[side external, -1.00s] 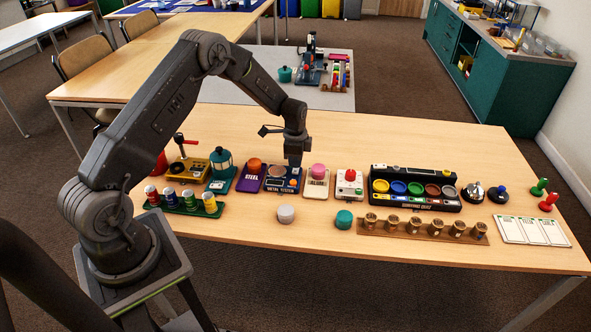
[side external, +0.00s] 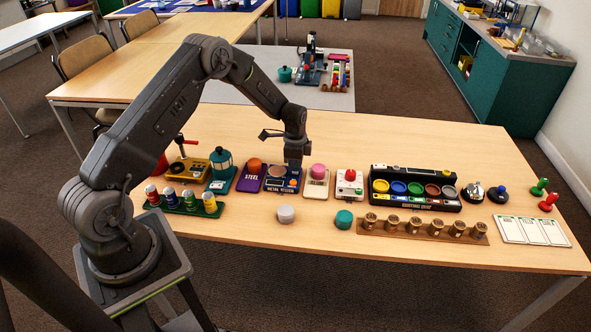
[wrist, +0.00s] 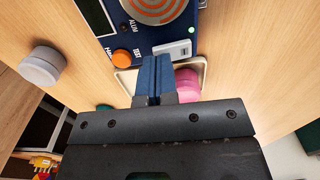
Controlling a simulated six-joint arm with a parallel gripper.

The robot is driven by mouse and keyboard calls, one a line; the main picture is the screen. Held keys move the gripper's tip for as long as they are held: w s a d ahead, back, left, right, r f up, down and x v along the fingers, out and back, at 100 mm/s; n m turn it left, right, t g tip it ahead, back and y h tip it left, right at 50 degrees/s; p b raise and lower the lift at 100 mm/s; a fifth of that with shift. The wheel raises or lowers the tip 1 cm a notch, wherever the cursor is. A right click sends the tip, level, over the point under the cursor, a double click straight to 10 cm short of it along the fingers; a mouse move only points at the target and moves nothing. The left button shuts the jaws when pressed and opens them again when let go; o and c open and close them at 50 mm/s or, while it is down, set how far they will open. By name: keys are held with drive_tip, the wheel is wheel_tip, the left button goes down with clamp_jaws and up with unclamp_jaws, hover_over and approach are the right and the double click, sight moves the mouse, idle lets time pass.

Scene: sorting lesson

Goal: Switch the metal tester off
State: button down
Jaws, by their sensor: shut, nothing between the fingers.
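The metal tester (side external: 282,186) is a dark blue box on the table, between a purple "STEEL" block and a cream tray. In the wrist view, the tester (wrist: 139,40) shows a coppery coil disc (wrist: 150,6), an orange button (wrist: 122,55), a white rocker switch (wrist: 172,48) and a lit green lamp (wrist: 191,29). My gripper (side external: 293,171) is over the tester's right part. In the wrist view, its blue fingertips (wrist: 157,62) are shut with nothing between them, close beside the switch. I cannot tell whether they touch it.
The pink-topped cream tray (side external: 317,185) stands close right of the tester, the purple block (side external: 250,180) close left. A grey puck (side external: 286,214) and a teal puck (side external: 344,219) lie in front.

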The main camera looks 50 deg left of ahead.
drive_tip(key=shift+f, duration=0.6)
idle(0.3)
drive_tip(key=shift+r, duration=3.5)
